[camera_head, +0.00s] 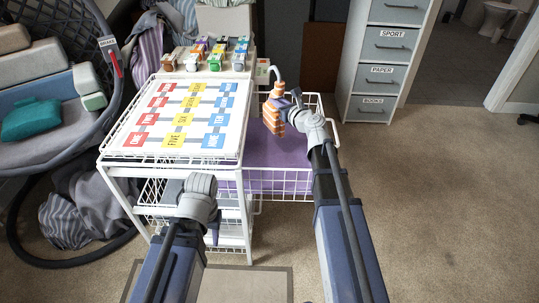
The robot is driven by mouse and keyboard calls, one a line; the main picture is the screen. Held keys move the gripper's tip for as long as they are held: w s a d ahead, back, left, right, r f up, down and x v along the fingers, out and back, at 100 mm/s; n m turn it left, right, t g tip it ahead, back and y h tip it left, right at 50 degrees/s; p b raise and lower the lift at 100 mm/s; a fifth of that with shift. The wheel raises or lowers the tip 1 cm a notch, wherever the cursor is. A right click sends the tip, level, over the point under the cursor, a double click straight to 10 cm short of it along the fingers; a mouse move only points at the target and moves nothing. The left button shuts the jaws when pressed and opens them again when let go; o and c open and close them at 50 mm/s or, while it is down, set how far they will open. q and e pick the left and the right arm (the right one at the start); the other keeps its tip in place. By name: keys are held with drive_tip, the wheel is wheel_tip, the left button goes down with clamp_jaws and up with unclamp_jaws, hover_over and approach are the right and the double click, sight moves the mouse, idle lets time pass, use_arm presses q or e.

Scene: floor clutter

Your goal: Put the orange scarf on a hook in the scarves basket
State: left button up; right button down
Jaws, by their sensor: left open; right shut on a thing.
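The scarf appears above the basket's mesh, but the exact height is hard to tell. My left gripper (211,222) is open and empty, in front of the white cart.
A white cart (120,162) carries a board of coloured number cards (180,113). Behind it stands a rack of small coloured items (215,55). A labelled drawer cabinet (385,65) stands at the back right.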

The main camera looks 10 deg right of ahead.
drive_tip(key=shift+f+b, duration=1.05)
drive_tip(key=shift+f, duration=0.45)
use_arm(q)
wheel_tip(320, 180, down, 3)
drive_tip(key=shift+a+r, duration=0.1)
use_arm(e)
drive_tip(key=shift+r, duration=0.1)
drive_tip(key=c, duration=0.8)
unclamp_jaws()
drive_tip(key=shift+s, duration=0.1)
use_arm(q)
drive_tip(key=shift+r+p, duration=0.6)
drive_tip(key=shift+p, duration=0.05)
use_arm(e)
drive_tip(key=v, duration=0.7)
drive_tip(key=shift+s, duration=0.3)
